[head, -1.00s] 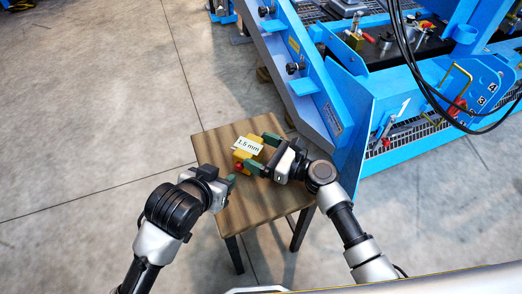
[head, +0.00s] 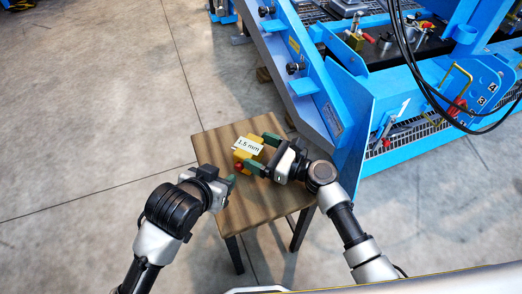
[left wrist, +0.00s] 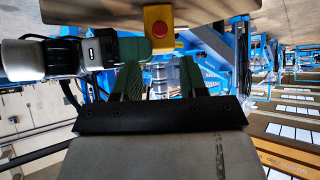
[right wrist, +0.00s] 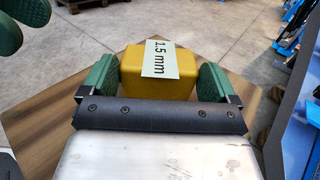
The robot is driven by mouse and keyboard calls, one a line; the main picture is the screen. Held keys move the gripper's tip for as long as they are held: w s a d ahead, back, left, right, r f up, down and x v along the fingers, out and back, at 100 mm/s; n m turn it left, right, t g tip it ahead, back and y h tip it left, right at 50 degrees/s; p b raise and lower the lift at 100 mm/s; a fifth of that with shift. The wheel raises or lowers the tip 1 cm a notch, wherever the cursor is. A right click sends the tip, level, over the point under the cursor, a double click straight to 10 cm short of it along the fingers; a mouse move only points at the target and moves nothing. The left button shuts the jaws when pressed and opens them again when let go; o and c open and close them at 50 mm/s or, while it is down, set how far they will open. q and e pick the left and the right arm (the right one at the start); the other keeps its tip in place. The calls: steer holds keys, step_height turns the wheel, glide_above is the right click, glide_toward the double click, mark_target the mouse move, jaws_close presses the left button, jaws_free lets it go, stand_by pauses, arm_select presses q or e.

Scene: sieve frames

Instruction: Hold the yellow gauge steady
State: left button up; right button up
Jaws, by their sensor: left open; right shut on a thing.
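The yellow gauge (head: 241,157) is a block with a white "1.5 mm" label and a red round part. It is over the wooden stool (head: 260,206); I cannot tell whether it touches the top. My right gripper (head: 262,153) is shut on it, with one green finger on each side, as the right wrist view shows around the gauge (right wrist: 133,82). My left gripper (head: 229,190) is open and empty, close to the gauge's lower left. In the left wrist view the red part of the gauge (left wrist: 159,29) faces me, beyond the open fingers (left wrist: 160,80).
A large blue machine (head: 345,100) stands at the upper right, with black cables (head: 425,80) hanging in front. The concrete floor (head: 90,100) at the left is clear.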

stand_by(0.4)
arm_select(q)
jaws_close()
stand_by(1.6)
